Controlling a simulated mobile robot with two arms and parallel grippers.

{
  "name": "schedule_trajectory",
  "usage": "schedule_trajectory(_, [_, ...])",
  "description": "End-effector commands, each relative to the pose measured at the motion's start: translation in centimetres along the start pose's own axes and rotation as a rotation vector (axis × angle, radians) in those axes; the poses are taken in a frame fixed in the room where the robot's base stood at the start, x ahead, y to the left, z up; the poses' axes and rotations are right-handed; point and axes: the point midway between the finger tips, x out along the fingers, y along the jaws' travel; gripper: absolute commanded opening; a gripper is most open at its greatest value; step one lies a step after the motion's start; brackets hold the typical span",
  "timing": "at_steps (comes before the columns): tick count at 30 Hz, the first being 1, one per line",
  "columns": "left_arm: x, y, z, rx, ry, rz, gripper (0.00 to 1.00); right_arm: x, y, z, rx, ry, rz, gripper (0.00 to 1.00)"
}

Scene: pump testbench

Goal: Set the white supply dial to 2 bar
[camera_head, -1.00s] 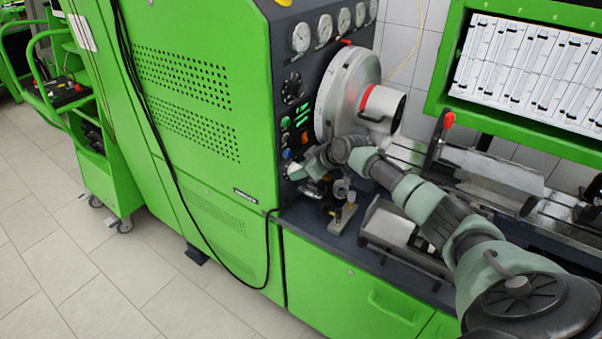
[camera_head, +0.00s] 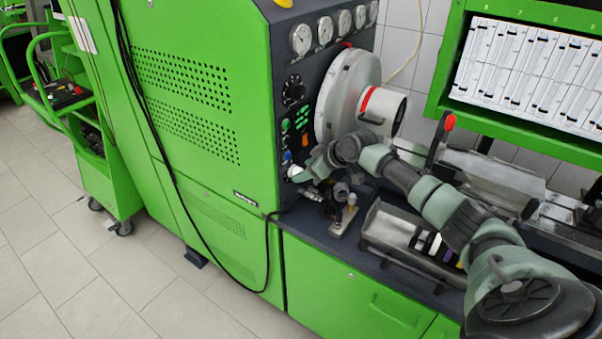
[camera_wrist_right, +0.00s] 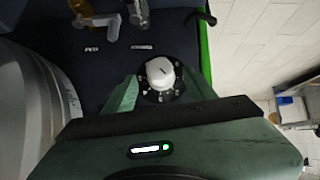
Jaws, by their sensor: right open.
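The white supply dial (camera_wrist_right: 160,72) is a round white knob with a dark pointer line, on a dark round scale in the right wrist view. The scale's numbers are too small to read. My right gripper (camera_wrist_right: 164,84) is open, with one green finger on each side of the dial. I cannot tell whether the fingers touch it. In the head view, my right gripper (camera_head: 308,168) is at the lower part of the dark control panel, and the white dial (camera_head: 295,171) shows just left of it. My left gripper is not in view.
Round gauges (camera_head: 301,38) line the panel top. A black knob (camera_head: 293,91), green buttons and a blue knob (camera_head: 287,156) sit above the dial. A large metal drum (camera_head: 345,90) stands right of the panel. Fittings (camera_head: 340,205) are below the gripper, and a metal tray (camera_head: 395,228) is under my arm.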

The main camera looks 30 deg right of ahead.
Motion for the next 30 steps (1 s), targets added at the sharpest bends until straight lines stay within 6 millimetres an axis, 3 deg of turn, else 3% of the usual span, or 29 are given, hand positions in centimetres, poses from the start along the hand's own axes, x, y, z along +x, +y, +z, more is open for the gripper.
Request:
schedule_trajectory(6, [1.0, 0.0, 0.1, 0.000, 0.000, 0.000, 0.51, -3.1, 0.1, 0.1, -0.003, 0.001, 0.002, 0.56])
schedule_trajectory(10, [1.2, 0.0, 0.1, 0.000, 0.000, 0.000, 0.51, -4.1, 0.0, 0.0, -0.002, 0.000, 0.000, 0.56])
schedule_trajectory(27, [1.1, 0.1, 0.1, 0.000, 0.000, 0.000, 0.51, -4.3, -0.1, -0.1, -0.001, 0.001, -0.001, 0.56])
schedule_trajectory(30, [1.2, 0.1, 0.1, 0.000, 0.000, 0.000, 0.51, -3.8, -1.2, 0.3, -0.008, -0.009, -0.015, 0.56])
